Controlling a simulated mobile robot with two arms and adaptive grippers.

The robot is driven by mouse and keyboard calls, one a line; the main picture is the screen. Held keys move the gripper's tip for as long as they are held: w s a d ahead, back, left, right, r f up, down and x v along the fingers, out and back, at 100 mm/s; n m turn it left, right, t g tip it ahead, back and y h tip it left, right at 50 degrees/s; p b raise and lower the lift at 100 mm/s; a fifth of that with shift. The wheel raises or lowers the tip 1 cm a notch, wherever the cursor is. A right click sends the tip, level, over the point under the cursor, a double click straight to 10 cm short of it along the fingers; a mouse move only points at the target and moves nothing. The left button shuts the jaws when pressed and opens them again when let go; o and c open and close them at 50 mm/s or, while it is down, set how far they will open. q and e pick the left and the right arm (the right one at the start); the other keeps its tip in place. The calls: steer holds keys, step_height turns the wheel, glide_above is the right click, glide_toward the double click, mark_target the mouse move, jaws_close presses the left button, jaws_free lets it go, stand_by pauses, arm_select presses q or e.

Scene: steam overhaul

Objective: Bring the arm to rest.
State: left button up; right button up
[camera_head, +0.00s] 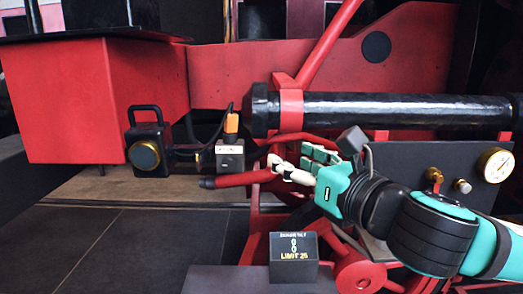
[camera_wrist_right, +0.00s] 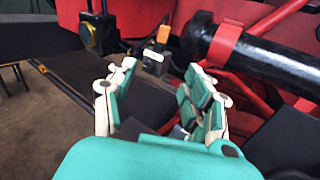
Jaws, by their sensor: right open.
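My right arm comes in from the right in the head view. Its teal and white right gripper (camera_head: 296,170) points left, in front of the red frame and below the black cylinder. In the right wrist view the right gripper (camera_wrist_right: 160,95) has its fingers spread wide apart, with nothing between them. A small grey box with an orange plug (camera_head: 231,126) stands beyond the fingertips, to their left in the head view; the grey box (camera_wrist_right: 154,62) also shows past the fingers in the wrist view. My left gripper is in neither view.
A black lantern (camera_head: 149,150) stands by the red tank (camera_head: 67,97). A black cylinder (camera_head: 390,108) runs above my right gripper. A panel with a gauge (camera_head: 496,165) is at right. The floor at lower left is clear.

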steer(key=s+d+f+m+g+h, duration=0.1)
steer(key=s+f+m+g+h, duration=0.1)
steer(key=f+m, duration=1.1)
steer(key=s+d+f+m+g+h, duration=0.1)
steer(key=f+m+g+h, duration=0.1)
steer(key=f+m, duration=1.1)
steer(key=s+d+f+m+g+h, duration=0.2)
steer(key=s+d+f+m+g, duration=0.35)
steer(key=s+f, duration=0.6)
steer(key=s+d+f+m+g+h, duration=0.25)
steer(key=s+d+f+m, duration=0.5)
steer(key=s+f, duration=0.4)
step_height(320, 180, down, 31)
steer(key=w+g+b, duration=0.1)
steer(key=b, duration=0.4)
arm_select(q)
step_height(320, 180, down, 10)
steer(key=b, duration=0.5)
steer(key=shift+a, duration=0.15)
arm_select(e)
steer(key=s+d+f, duration=0.1)
steer(key=s+f, duration=0.7)
steer(key=f, duration=0.3)
steer(key=s+d+f+g, duration=0.1)
steer(key=s+f, duration=0.8)
steer(key=f, duration=0.2)
steer(key=shift+s+d+f, duration=0.15)
steer(key=shift+d+f, duration=0.15)
